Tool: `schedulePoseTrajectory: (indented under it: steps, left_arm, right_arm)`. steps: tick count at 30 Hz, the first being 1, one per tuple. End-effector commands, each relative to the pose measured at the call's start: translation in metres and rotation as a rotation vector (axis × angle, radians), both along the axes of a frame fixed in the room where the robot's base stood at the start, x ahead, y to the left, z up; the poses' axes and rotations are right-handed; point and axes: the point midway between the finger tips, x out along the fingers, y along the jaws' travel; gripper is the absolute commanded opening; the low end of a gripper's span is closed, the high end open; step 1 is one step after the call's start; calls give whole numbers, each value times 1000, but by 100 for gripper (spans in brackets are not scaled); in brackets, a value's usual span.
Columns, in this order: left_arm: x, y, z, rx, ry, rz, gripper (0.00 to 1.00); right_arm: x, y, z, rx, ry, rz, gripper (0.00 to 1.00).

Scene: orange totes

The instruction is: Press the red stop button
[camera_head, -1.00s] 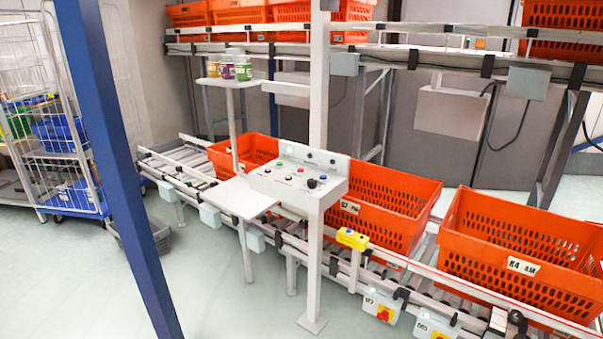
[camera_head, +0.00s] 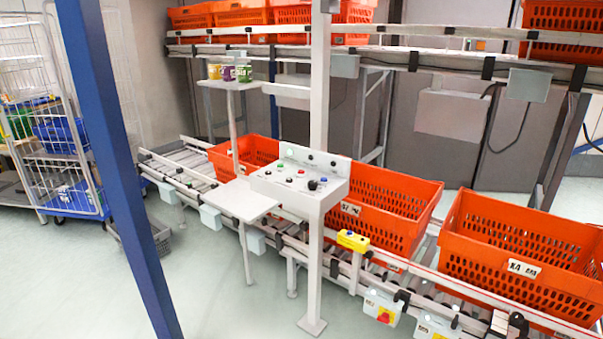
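A grey control panel (camera_head: 331,187) stands on a post in the middle of the head view. Lower down, a grey switch box (camera_head: 372,303) on the conveyor bears a red knob on a yellow plate (camera_head: 385,317). Neither of my grippers shows in this view.
A grey shelf (camera_head: 235,198) juts out left of the panel. Orange totes (camera_head: 520,256) sit on the roller conveyor behind it. A yellow box (camera_head: 352,240) stands on the front rail. A blue post (camera_head: 120,170) crosses the left side. The floor (camera_head: 220,300) in front is clear.

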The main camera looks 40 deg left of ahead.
Motion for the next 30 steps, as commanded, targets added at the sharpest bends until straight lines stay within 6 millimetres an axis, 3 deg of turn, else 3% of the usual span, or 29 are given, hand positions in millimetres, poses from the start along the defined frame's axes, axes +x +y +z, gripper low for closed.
schedulePoseTrajectory:
  steps: [2, 9, 30]
  left_arm:
    - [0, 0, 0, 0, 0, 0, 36]
    - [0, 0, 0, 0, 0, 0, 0]
    - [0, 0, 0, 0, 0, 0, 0]
  right_arm:
    - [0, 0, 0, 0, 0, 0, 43]
    - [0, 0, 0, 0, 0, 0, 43]
    - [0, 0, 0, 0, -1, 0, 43]
